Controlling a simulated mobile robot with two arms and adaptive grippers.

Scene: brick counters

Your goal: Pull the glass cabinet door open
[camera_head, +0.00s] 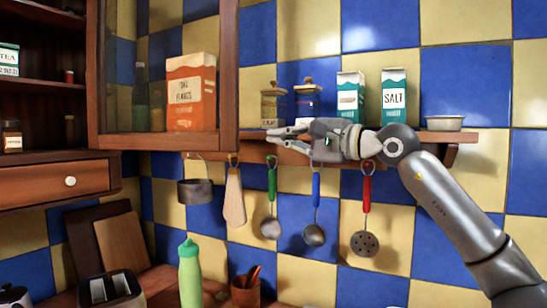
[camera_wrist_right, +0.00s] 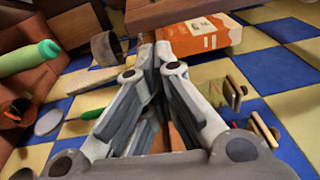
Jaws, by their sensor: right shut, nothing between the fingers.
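The glass cabinet door (camera_head: 229,70) is a brown wooden frame with a clear pane at the upper left of the head view. An orange flakes box (camera_head: 191,95) and a dark green bottle (camera_head: 141,98) show through the pane. To its left, the cabinet shelves (camera_head: 48,87) are uncovered. I cannot tell the door's exact angle. My right gripper (camera_head: 272,137) is shut and empty, pointing left, just right of the door's lower right corner. In the right wrist view its fingers (camera_wrist_right: 157,52) meet below the orange box (camera_wrist_right: 200,38). My left gripper is not in view.
A wall shelf (camera_head: 420,136) holds jars, a salt box (camera_head: 394,97) and a bowl (camera_head: 444,123). Several utensils hang below it, including a red-handled skimmer (camera_head: 366,240). A green bottle (camera_head: 190,275), toaster (camera_head: 110,290) and utensil pot (camera_head: 245,291) stand on the counter.

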